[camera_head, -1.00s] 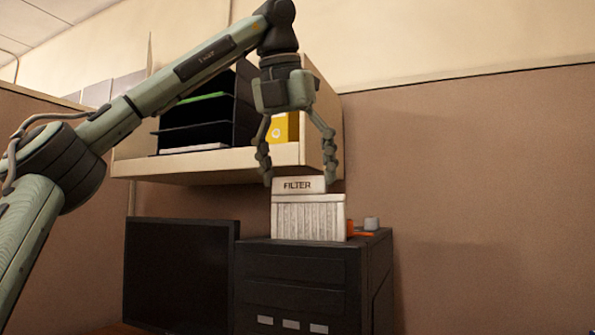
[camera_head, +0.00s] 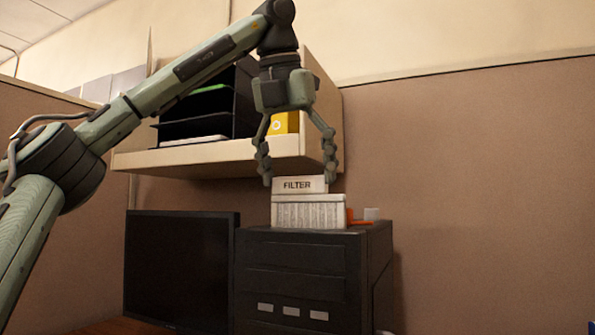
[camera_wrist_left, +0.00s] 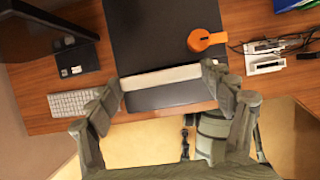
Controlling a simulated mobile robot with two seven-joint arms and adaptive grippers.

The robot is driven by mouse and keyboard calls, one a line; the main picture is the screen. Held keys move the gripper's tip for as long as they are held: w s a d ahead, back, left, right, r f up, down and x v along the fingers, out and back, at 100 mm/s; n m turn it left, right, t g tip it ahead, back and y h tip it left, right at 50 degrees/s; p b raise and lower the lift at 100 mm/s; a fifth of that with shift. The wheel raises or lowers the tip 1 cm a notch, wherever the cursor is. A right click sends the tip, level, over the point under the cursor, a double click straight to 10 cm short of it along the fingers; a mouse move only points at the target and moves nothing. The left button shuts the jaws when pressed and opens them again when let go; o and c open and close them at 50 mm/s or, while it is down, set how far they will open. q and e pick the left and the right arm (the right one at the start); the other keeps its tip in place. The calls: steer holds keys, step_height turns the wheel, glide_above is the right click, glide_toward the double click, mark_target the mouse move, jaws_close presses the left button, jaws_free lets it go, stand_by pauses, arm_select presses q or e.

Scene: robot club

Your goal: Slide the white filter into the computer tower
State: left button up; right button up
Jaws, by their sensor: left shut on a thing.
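The white filter (camera_head: 310,213) stands upright at the top of the black computer tower (camera_head: 290,255) in the head view, with its FILTER label facing me. Its lower part is hidden behind the tower's front top edge. My left gripper (camera_head: 298,181) points down from above and is shut on the filter's upper part, one finger on each side. In the left wrist view, the filter's pale top edge (camera_wrist_left: 160,78) lies between the fingers of my left gripper (camera_wrist_left: 165,82), over the tower's dark top (camera_wrist_left: 150,35). My right gripper is not in view.
An orange object (camera_head: 356,219) sits on the tower top right beside the filter. A black monitor (camera_head: 180,265) stands left of the tower. A shelf (camera_head: 220,155) with a black tray and a yellow box hangs behind. A keyboard (camera_wrist_left: 75,103) lies on the desk.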

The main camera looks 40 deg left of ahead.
mark_target(298, 189)
arm_select(q)
steer(key=shift+f+b, duration=0.9)
steer(key=shift+f, duration=0.8)
stand_by(0.8)
steer(key=o, duration=1.3)
steer(key=shift+o, duration=0.2)
steer(key=shift+r, duration=0.1)
step_height(298, 189, up, 4)
steer(key=p, duration=0.5)
steer(key=shift+r, duration=0.25)
steer(key=shift+r+p, duration=0.9)
steer(key=shift+r, duration=0.3)
